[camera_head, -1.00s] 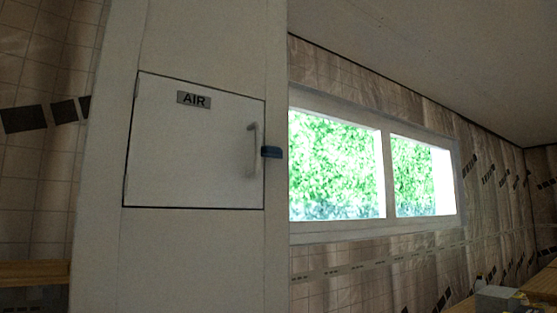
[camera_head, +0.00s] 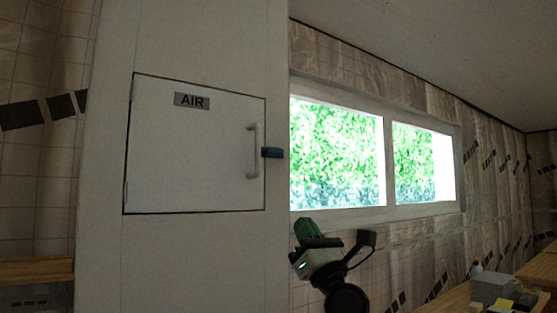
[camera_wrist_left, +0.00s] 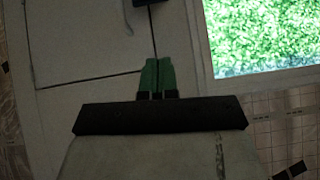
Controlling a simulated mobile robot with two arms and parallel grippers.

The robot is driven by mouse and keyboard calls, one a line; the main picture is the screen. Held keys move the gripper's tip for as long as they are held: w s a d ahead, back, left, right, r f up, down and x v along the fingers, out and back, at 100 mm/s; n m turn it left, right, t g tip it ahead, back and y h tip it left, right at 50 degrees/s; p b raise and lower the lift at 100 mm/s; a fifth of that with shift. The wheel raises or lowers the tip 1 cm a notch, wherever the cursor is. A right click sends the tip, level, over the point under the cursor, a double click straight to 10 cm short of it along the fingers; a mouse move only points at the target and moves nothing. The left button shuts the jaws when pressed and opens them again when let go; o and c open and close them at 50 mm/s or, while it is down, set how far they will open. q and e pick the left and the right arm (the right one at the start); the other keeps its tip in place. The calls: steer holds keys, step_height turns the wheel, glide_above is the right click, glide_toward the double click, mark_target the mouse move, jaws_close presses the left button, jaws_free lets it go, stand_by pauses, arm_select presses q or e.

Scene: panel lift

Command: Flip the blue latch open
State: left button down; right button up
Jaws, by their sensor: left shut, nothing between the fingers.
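The blue latch (camera_head: 271,153) lies level at the right edge of the closed white panel (camera_head: 190,165) marked AIR, just right of its upright handle (camera_head: 252,151). In the left wrist view a dark block, which looks like the latch (camera_wrist_left: 140,2), is cut off by the top edge. My left gripper (camera_head: 304,228) has green fingertips and is below and right of the latch, apart from it. In the left wrist view the left gripper's fingers (camera_wrist_left: 157,64) are together and empty, close to the panel's lower right corner. My right gripper is not in view.
A bright two-pane window (camera_head: 337,155) is right of the white column (camera_head: 190,260). A wooden counter (camera_head: 455,300) with a grey box (camera_head: 492,288) is at lower right. A wooden ledge (camera_head: 35,270) is at lower left. The space before the panel is clear.

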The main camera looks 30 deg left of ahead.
arm_select(q)
steer(key=shift+s+a+r+n+g+y, duration=0.2)
steer(key=shift+s+r+n+g, duration=0.1)
steer(key=shift+r+n+g, duration=0.2)
steer(key=shift+s+a+r+n+g+y, duration=0.15)
steer(key=shift+s+r+n+g, duration=0.15)
steer(key=shift+r+n+g, duration=0.25)
steer(key=shift+f+t, duration=0.1)
steer(key=shift+t, duration=0.25)
steer(key=p, duration=0.6)
glide_toward(272, 155)
steer(key=w+a+r, duration=0.1)
steer(key=w+a, duration=0.1)
steer(key=a, duration=0.2)
steer(key=r, duration=0.1)
steer(key=r+p, duration=0.1)
steer(key=r, duration=0.1)
steer(key=shift+w+a+p, duration=0.2)
steer(key=shift+a+p, duration=0.1)
steer(key=shift+p, duration=0.05)
steer(key=shift+d+r, duration=0.15)
steer(key=shift+r, duration=0.2)
steer(key=shift+s+r, duration=0.2)
steer(key=shift+s, duration=0.05)
